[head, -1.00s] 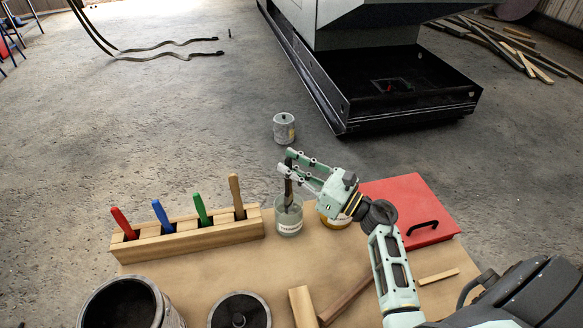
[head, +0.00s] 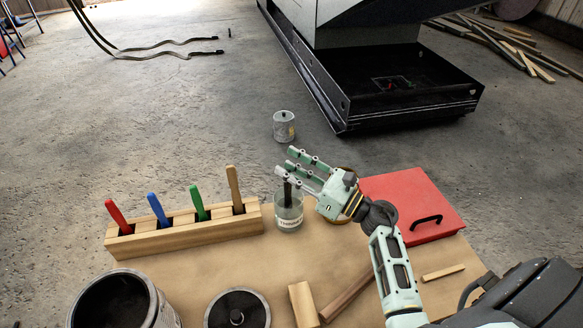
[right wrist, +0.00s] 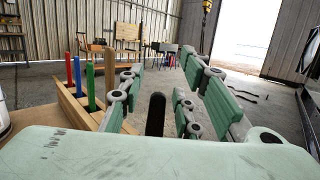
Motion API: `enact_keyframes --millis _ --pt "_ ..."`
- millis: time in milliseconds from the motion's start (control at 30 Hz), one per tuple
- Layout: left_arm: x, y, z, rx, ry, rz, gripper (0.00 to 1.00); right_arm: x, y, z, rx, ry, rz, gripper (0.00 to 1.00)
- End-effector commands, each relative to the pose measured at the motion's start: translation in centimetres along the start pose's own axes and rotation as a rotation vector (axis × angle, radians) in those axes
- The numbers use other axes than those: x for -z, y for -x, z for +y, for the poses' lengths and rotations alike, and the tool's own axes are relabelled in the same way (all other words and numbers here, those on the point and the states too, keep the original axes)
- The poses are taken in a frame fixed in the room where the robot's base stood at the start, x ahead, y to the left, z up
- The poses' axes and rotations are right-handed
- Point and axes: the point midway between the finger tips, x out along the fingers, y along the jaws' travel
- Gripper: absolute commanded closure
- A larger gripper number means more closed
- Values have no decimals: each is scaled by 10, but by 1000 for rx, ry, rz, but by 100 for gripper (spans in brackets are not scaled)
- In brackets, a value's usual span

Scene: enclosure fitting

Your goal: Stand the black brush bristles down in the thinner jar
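The black brush (head: 287,191) stands in the clear, labelled thinner jar (head: 289,219), its handle rising above the rim. Its bristle end is inside the jar and hard to make out. My right gripper (head: 294,161) is just above the jar, with its fingers spread. In the right wrist view the black brush handle (right wrist: 155,114) stands between the parted fingers, with gaps visible on both sides. My left gripper is not in view.
A wooden rack (head: 185,232) with red, blue, green and wooden handles stands left of the jar. A red case (head: 410,205) lies to the right.

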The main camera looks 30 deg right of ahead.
Motion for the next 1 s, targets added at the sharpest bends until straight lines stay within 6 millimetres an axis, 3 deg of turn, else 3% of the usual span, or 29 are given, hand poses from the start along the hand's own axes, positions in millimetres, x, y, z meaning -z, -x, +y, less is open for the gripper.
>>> enact_keyframes --millis 433,800,1000 --pt "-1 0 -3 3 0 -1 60 2 9 0 1 -1 3 62" --pt "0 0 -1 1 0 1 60 2 82 0 1 -1 5 62" --pt "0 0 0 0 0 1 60 1 111 0 1 0 3 62"
